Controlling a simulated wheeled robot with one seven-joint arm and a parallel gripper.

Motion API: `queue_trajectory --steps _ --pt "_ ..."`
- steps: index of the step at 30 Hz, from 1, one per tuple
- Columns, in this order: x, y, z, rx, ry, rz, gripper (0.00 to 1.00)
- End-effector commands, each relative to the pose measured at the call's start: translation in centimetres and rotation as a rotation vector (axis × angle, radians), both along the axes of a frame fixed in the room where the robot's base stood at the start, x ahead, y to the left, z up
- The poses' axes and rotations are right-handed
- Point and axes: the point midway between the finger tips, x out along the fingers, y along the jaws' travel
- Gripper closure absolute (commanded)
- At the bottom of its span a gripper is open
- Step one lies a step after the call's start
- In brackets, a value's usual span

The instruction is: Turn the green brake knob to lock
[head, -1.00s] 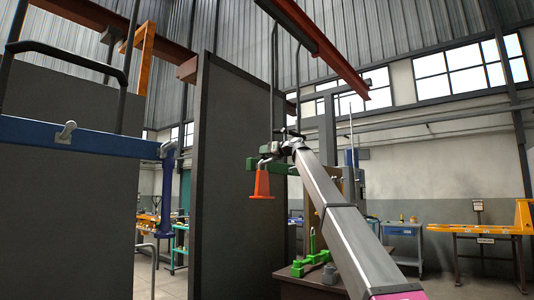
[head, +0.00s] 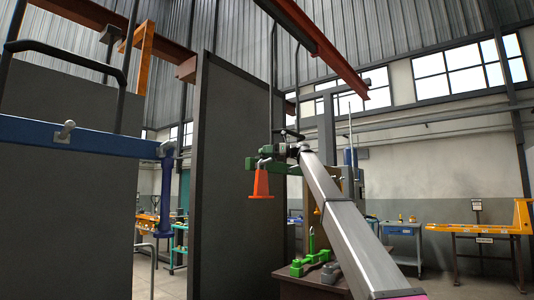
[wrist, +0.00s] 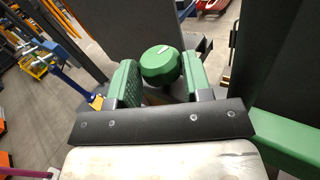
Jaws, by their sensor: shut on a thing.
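The green brake knob (wrist: 160,68) is round, with a pale pointer mark on its top face. It sits between the two green-padded fingers of my gripper (wrist: 159,78) in the wrist view, and the gripper is shut on it. In the head view my gripper (head: 276,149) is small, at the far end of my raised arm, just above a green beam (head: 283,168). The knob cannot be made out there. I see no readable lock marking in either view.
An orange cone-shaped piece (head: 259,184) hangs by the green beam. A dark panel (head: 232,150) stands left of it. A blue beam (head: 95,141) is at the left. Below my arm, a bench (head: 300,285) holds a green fixture (head: 312,255). Open floor lies at the right.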

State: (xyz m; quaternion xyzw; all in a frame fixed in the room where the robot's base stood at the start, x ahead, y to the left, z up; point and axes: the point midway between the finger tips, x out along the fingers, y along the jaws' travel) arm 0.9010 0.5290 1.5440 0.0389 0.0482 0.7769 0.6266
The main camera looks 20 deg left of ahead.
Motion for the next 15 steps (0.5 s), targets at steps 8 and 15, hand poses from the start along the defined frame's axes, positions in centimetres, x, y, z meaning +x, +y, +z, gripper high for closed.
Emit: queue_trajectory --steps 8,15 --pt "0.15 0.01 0.04 0.001 0.001 0.042 0.78" --pt "0.13 0.01 0.02 0.0 0.002 0.043 0.78"
